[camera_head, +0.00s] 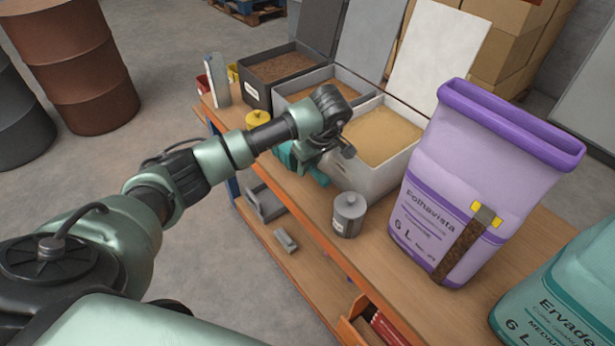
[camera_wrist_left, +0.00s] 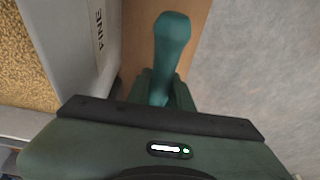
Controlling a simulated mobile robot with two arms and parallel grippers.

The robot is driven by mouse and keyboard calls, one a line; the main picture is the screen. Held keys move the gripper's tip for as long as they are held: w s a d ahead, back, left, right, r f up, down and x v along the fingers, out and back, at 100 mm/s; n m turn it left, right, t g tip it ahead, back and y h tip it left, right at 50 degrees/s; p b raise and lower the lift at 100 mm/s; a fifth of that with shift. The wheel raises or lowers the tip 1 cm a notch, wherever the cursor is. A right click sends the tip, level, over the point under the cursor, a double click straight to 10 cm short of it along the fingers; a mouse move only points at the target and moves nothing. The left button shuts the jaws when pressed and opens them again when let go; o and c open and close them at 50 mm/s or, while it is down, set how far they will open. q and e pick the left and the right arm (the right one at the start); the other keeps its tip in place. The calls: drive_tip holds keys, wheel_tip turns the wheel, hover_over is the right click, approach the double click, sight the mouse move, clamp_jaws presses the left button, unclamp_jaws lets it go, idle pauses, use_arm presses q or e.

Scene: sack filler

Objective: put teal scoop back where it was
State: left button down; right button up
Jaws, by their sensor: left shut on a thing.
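The teal scoop (camera_head: 287,155) is in my left gripper (camera_head: 318,160), at the front face of the grey bin (camera_head: 365,178) with tan grain. The gripper and forearm partly cover the scoop. In the left wrist view a rounded teal part of the scoop (camera_wrist_left: 172,38) sticks out beyond the shut left gripper (camera_wrist_left: 160,98), over the wooden table edge. That bin's labelled wall (camera_wrist_left: 88,40) is close to its left. I cannot tell whether the scoop touches the table. My right gripper is not in view.
A grey lidded canister (camera_head: 348,216) and a purple sack (camera_head: 470,190) stand to the right on the table (camera_head: 290,198). A teal sack (camera_head: 565,290) is at the lower right. A yellow-lidded jar (camera_head: 258,119) is behind my forearm. A dark bin (camera_head: 258,92) stands farther left.

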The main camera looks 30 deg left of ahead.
use_arm(q)
drive_tip(key=shift+f, duration=2.45)
drive_tip(key=shift+f, duration=0.1)
drive_tip(key=c, duration=1.3)
unclamp_jaws()
drive_tip(key=shift+o, duration=0.2)
drive_tip(key=v, duration=1.2)
drive_tip(key=shift+s+b, duration=0.1)
drive_tip(key=shift+b, duration=0.2)
